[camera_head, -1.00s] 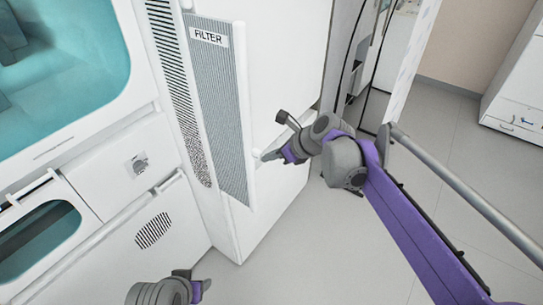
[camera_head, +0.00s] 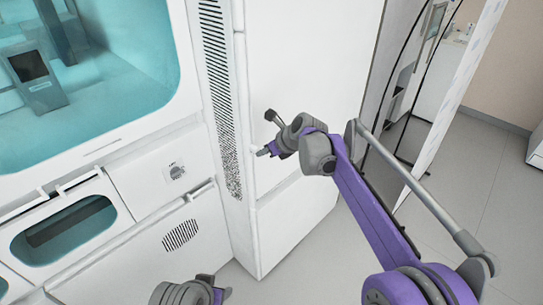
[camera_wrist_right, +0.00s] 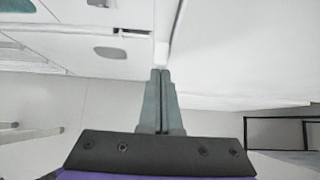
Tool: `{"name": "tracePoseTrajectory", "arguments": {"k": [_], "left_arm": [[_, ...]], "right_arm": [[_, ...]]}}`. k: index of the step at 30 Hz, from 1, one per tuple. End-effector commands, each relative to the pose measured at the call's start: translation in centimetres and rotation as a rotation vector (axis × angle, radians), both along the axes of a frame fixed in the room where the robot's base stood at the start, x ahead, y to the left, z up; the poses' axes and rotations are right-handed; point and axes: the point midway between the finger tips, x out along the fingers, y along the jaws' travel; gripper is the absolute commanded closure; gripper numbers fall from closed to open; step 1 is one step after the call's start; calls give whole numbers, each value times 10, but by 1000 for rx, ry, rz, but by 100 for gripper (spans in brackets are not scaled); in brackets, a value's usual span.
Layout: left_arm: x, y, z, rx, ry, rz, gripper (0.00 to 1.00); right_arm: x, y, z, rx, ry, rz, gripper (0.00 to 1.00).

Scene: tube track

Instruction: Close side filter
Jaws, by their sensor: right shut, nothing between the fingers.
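The side filter's labelled face is out of sight in the head view. A narrow white upright edge (camera_head: 240,110), likely the filter panel seen nearly edge-on, stands beside the dotted vent strip (camera_head: 215,90) on the machine's corner. I cannot tell whether it is fully flush. My right gripper (camera_head: 262,152) is shut and empty, close to the machine's white side just right of that edge. In the right wrist view its fingers (camera_wrist_right: 160,75) are together, with their tips at a white edge (camera_wrist_right: 162,40); contact is unclear. My left gripper (camera_head: 222,291) is low at the bottom, its jaws unclear.
The white machine (camera_head: 140,240) fills the left, with a large teal window (camera_head: 100,90) and a smaller lower window (camera_head: 65,230). Its plain side (camera_head: 310,60) lies behind my right gripper. Grey floor (camera_head: 480,190) is open at the right.

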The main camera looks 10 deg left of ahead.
Motion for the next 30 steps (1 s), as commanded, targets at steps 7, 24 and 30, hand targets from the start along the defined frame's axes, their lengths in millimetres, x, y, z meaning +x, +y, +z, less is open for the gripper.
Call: {"name": "tracePoseTrajectory", "arguments": {"k": [7,24,30], "left_arm": [[0,0,0,0,0,0,43],[-2,0,-4,0,3,0,43],[-2,0,-6,0,4,0,43]], "right_arm": [[3,4,1,8,-6,-4,100],[-22,-31,40,5,-5,-5,100],[-37,-53,65,4,-3,-4,100]]}}
